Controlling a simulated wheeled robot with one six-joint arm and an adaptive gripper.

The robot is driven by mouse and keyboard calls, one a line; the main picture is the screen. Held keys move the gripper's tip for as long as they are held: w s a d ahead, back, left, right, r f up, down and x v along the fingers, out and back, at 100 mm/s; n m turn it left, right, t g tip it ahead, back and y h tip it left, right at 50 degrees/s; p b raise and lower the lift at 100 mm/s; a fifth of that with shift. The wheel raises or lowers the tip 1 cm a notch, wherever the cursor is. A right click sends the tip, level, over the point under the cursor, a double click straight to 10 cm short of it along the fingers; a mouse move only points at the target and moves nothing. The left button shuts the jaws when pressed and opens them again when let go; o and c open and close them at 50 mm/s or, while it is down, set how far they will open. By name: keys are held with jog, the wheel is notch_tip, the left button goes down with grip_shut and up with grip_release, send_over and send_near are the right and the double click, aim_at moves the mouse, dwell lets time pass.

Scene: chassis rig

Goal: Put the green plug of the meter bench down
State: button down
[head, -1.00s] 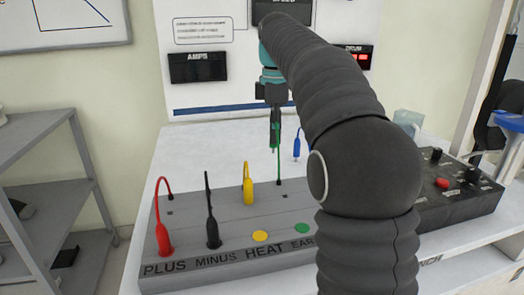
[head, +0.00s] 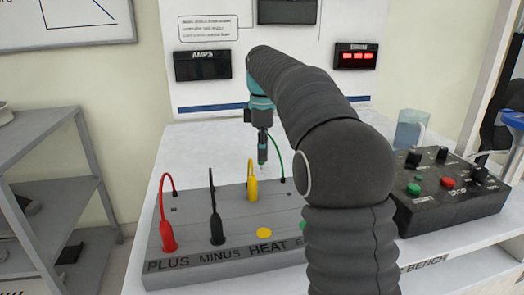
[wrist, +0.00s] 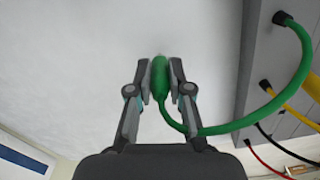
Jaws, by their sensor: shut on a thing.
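My gripper (head: 262,158) is shut on the green plug (wrist: 159,78). In the wrist view the plug sits between the two fingertips (wrist: 160,85), over a plain white surface. In the head view it is small and mostly hidden by the fingers. Its green cable (wrist: 287,82) loops to a hole in the grey board (head: 185,205). In the head view the gripper is above the white bench top (head: 200,145), behind the yellow plug. I cannot tell whether the plug touches the bench.
A red plug (head: 168,236), black plug (head: 216,228) and yellow plug (head: 252,188) stand on the board. A yellow disc (head: 264,233) and partly hidden green disc lie along its front. A black control box (head: 450,195) and clear jug (head: 410,130) are right. Bench top left of my gripper is clear.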

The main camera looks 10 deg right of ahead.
jog(key=shift+f, duration=0.15)
jog(key=c, duration=1.1)
grip_release()
notch_tip(320, 180, up, 12)
jog(key=shift+r+p, duration=0.15)
jog(key=shift+p, duration=0.15)
